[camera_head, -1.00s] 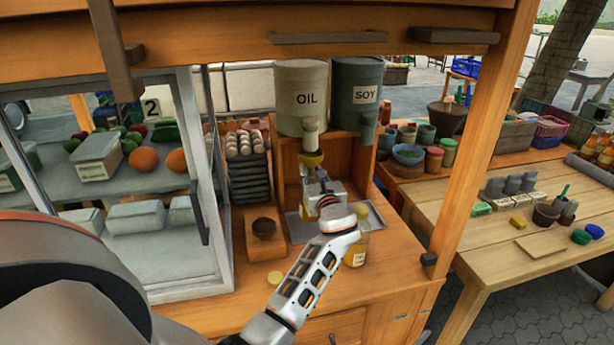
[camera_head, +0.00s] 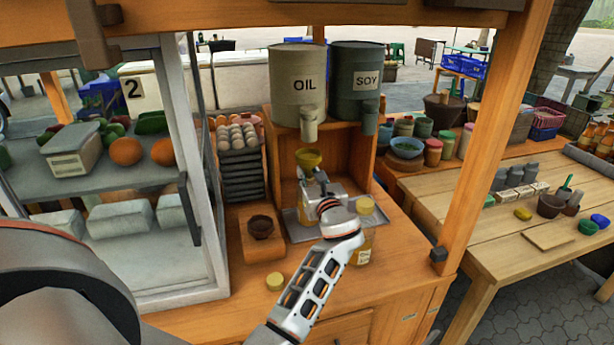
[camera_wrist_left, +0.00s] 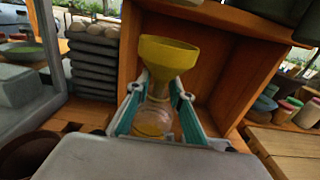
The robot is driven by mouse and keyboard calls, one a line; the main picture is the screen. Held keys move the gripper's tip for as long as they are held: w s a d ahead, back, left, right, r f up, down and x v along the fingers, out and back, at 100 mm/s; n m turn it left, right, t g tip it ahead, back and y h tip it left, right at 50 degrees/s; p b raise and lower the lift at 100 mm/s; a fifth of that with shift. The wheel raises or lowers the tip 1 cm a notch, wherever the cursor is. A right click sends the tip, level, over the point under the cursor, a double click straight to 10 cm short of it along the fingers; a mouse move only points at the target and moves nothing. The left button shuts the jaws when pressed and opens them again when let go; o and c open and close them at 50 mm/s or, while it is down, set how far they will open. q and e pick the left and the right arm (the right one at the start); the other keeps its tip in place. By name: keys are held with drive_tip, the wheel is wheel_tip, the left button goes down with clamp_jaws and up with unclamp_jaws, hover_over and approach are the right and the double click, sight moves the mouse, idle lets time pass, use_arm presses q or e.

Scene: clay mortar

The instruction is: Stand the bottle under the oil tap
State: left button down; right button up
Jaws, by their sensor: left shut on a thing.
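My left gripper (camera_head: 318,186) is shut on a clear bottle (camera_wrist_left: 152,120) with a little yellow in its lower part. A yellow funnel (camera_head: 309,160) sits in the bottle's mouth; it shows large in the left wrist view (camera_wrist_left: 170,55). The bottle is upright, mostly hidden behind my gripper in the head view. The oil tap (camera_head: 309,124) hangs from the grey-green OIL drum (camera_head: 298,85). The funnel is below the tap, with a visible gap. A metal tray (camera_head: 294,228) lies beneath; I cannot tell whether the bottle touches it. My right gripper is not in view.
A capped, labelled bottle (camera_head: 364,238) stands close to the right of my gripper. A loose yellow cap (camera_head: 274,281) and a dark bowl (camera_head: 261,227) are to the left. The wooden niche (camera_head: 347,155) encloses the tap area. A dark SOY drum (camera_head: 357,85) stands beside the OIL drum.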

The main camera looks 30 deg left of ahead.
use_arm(q)
drive_tip(key=shift+d+r, duration=0.1)
drive_tip(key=shift+r, duration=0.05)
drive_tip(key=shift+f, duration=0.2)
drive_tip(key=c, duration=1.8)
unclamp_jaws()
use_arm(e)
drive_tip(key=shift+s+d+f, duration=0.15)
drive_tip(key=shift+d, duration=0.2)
use_arm(q)
drive_tip(key=shift+r, duration=0.2)
drive_tip(key=p+v, duration=0.3)
drive_tip(key=v, duration=0.9)
drive_tip(key=shift+s+p, duration=0.1)
drive_tip(key=shift+p, duration=0.3)
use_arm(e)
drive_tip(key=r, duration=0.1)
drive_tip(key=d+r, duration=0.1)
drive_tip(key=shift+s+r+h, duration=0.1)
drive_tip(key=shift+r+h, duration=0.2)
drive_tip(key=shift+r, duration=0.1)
